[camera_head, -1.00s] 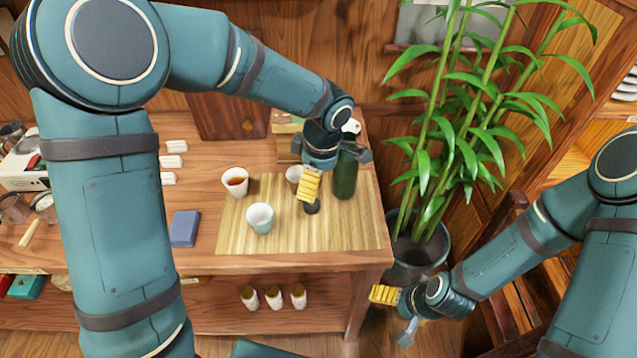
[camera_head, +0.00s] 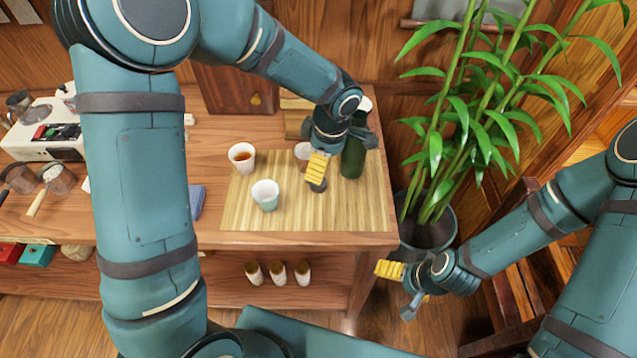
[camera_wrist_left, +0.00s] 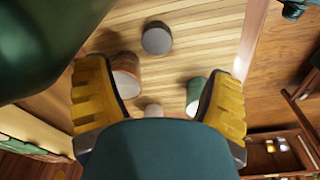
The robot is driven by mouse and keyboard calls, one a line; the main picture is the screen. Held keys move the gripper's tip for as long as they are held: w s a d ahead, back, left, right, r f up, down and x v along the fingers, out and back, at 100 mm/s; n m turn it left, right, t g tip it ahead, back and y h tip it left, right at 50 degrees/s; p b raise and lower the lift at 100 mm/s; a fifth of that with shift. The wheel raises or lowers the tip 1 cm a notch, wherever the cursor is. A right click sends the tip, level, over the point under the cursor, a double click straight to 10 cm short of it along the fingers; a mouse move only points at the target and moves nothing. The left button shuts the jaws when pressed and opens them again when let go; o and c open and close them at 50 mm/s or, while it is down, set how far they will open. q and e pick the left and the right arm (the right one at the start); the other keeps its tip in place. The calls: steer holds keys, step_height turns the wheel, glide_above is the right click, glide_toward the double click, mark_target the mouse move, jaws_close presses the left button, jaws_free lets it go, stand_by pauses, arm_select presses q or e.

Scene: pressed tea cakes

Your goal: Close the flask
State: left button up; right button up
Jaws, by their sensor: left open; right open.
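The flask (camera_head: 353,158) is a dark green bottle standing upright at the right of the bamboo mat (camera_head: 290,216). In the left wrist view a large dark green curved surface, apparently the flask (camera_wrist_left: 45,45), fills the upper left. A dark grey round piece (camera_head: 317,186), perhaps its cap, sits on the mat; it also shows in the left wrist view (camera_wrist_left: 157,40). My left gripper (camera_head: 338,150) is open and empty above the mat, beside the flask; its two yellow pads show in the wrist view. My right gripper (camera_head: 399,288) is open and empty, off the table's front right corner.
A tea-filled cup (camera_head: 242,157), a pale cup (camera_head: 265,195) and a partly hidden cup (camera_head: 302,152) stand on the mat. A potted bamboo plant (camera_head: 440,232) stands right of the table. Several white-and-brown bottles (camera_head: 278,273) stand on the lower shelf. The mat's front is clear.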

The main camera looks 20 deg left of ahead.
arm_select(q)
steer(key=shift+w+a+f, duration=0.1)
steer(key=shift+a+f, duration=0.05)
steer(key=shift+f, duration=0.8)
steer(key=shift+a+f, duration=0.1)
steer(key=shift+f, duration=0.85)
steer(key=shift+f, duration=0.1)
steer(key=f, duration=0.3)
steer(key=f+b, duration=0.1)
steer(key=f, duration=0.1)
steer(key=shift+w+a, duration=0.2)
steer(key=shift+a, duration=0.2)
steer(key=c, duration=0.8)
